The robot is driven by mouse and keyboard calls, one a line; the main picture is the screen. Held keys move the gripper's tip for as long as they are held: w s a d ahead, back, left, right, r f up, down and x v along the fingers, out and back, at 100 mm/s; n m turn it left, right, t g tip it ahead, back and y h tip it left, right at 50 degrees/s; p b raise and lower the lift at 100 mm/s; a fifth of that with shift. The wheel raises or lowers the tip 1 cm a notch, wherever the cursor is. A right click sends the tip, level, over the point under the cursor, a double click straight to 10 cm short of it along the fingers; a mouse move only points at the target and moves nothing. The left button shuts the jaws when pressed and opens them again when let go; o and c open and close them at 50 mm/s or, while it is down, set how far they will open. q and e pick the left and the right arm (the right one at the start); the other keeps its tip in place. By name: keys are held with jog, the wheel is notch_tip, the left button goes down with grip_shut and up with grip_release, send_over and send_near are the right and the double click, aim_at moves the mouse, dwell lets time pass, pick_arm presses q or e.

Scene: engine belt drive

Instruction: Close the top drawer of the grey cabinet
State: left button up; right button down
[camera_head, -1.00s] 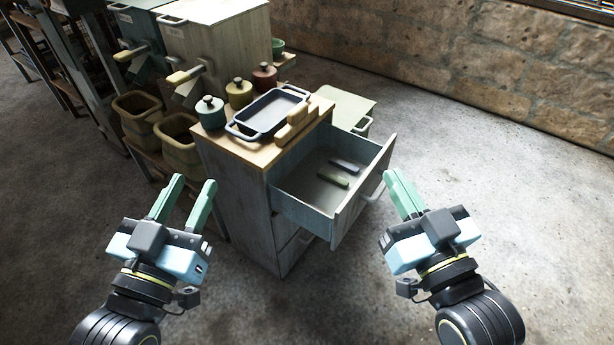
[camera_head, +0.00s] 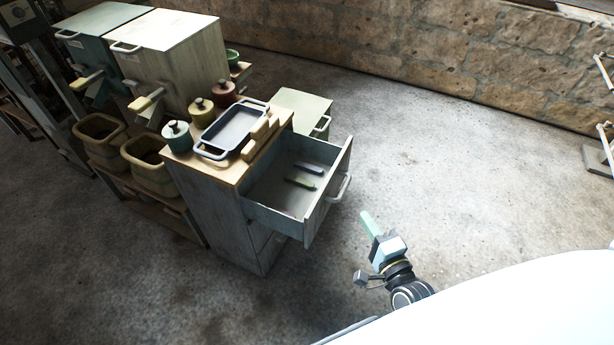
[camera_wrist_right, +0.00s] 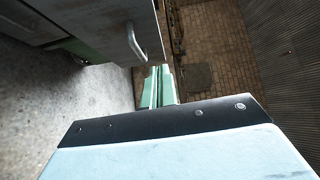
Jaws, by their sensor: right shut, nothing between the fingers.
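The grey cabinet (camera_head: 215,220) stands left of centre in the head view. Its top drawer (camera_head: 296,178) is pulled out to the right, with two small bar-shaped items lying inside. The drawer's handle (camera_head: 338,190) is on its front, and a handle also shows in the right wrist view (camera_wrist_right: 136,42). My right gripper (camera_head: 365,216) is shut and empty, to the right of and apart from the drawer front. In the wrist view its fingers (camera_wrist_right: 158,76) lie together just below the handle. My left gripper is not in view.
On the cabinet's wooden top stand a dark tray (camera_head: 233,131) and several lidded pots, one of them teal (camera_head: 177,138). Baskets (camera_head: 98,134) and two box dispensers are to the left. A low pale box (camera_head: 304,104) stands behind the drawer. Open floor lies to the right.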

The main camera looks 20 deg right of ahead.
jog(key=d, duration=0.1)
jog(key=b, duration=0.2)
send_near(333, 175)
jog(key=w+d, duration=0.2)
jog(key=d, duration=0.1)
jog(key=w, duration=0.1)
jog(key=w+a, duration=0.1)
jog(key=w+b, duration=0.1)
jog(key=shift+w+a+f+m+h, duration=0.15)
jog(key=shift+a+f+m+h, duration=0.15)
jog(key=shift+a+m, duration=0.1)
jog(key=shift+w+a+r, duration=0.1)
jog(key=shift+w+a, duration=0.2)
jog(key=shift+w, duration=0.05)
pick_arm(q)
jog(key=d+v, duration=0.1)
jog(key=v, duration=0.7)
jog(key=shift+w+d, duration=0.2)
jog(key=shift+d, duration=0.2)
